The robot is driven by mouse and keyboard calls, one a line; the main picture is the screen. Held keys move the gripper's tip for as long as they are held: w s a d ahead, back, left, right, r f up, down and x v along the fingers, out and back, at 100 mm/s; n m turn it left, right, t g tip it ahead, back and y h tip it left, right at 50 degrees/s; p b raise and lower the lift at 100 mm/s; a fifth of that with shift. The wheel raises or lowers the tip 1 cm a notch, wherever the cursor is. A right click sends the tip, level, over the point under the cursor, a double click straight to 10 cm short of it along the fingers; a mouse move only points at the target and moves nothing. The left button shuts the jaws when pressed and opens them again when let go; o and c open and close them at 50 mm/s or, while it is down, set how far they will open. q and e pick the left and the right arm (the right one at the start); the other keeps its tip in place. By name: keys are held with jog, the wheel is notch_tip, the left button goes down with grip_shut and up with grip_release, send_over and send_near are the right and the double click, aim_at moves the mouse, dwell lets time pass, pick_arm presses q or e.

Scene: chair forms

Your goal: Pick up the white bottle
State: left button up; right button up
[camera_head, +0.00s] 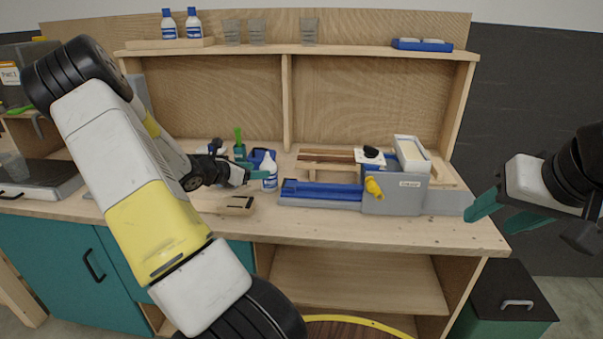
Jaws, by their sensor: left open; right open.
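The white bottle (269,174) stands upright on the wooden workbench, left of the blue rail of the grey machine. It has a narrow white nozzle and a blue band low on its body. My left gripper (250,176) is open, with its teal fingers just left of the bottle. Whether the fingers touch or straddle the bottle, I cannot tell. My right gripper (500,212) is open and empty, off the right front edge of the bench.
A grey and blue machine (396,194) with a yellow knob stands right of the bottle. A wooden block (236,205) lies in front of my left gripper. A blue object (259,155) and a green-handled tool (239,145) are behind it. Two other bottles (168,24) stand on the upper shelf.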

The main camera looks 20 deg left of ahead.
pick_arm(q)
jog(key=shift+n, duration=0.3)
jog(key=x, duration=0.7)
jog(key=shift+w+a+f, duration=0.25)
jog(key=shift+w+f, duration=0.15)
grip_shut()
jog(key=shift+r, duration=0.15)
